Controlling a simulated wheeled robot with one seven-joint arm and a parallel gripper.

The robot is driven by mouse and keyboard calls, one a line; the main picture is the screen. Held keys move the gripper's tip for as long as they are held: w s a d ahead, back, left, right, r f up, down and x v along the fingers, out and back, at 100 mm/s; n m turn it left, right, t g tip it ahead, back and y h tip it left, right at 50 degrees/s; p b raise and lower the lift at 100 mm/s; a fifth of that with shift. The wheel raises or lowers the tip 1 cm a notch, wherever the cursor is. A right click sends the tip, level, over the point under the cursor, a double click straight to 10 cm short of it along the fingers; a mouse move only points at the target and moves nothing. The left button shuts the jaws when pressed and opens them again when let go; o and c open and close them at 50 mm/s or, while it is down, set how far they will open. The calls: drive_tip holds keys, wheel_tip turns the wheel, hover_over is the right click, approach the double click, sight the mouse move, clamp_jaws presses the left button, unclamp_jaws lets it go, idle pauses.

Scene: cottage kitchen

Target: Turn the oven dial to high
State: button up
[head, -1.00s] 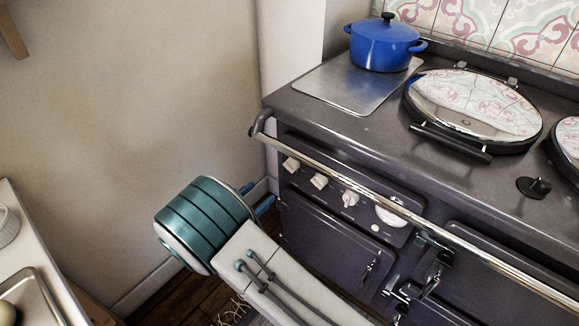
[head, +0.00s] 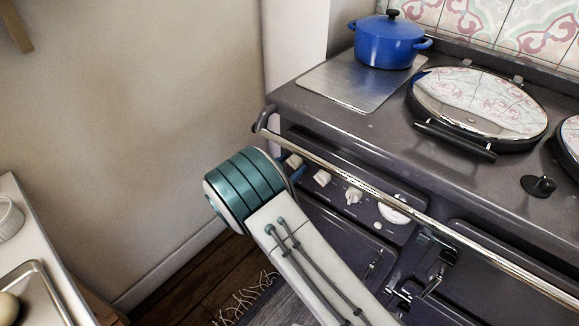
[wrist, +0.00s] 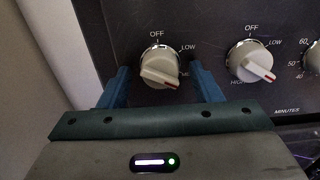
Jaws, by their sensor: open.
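The leftmost dial (wrist: 160,68), a cream knob with a red pointer mark, is on the dark stove panel. Its pointer aims to the lower right; OFF is printed above it and LOW at its upper right. Lower labels are partly hidden. My gripper (wrist: 158,74) is open, with one blue finger on each side of this dial; I cannot tell whether they touch it. A second similar dial (wrist: 250,62), to the right, also points lower right, with HIGH at its lower left. In the head view, the leftmost dial (head: 293,161) is just beyond my wrist, which hides most of my gripper.
A chrome rail (head: 380,193) runs along the stove front, above the dials. A blue pot (head: 388,45) and a round lid (head: 478,103) are on the stovetop. A wall is at the left. A white counter (head: 30,235) stands at the lower left.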

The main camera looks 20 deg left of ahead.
drive_tip(key=c, duration=1)
drive_tip(key=shift+f+m+b, duration=0.1)
drive_tip(key=shift+m+b, duration=0.9)
drive_tip(key=m+b, duration=0.4)
drive_tip(key=shift+f, duration=0.15)
drive_tip(key=m+b, duration=0.4)
drive_tip(key=shift+a+b, duration=0.1)
drive_tip(key=shift+b, duration=0.3)
drive_tip(key=shift+r+m+b, duration=0.2)
drive_tip(key=shift+m+b, duration=0.65)
drive_tip(key=shift+m, duration=0.15)
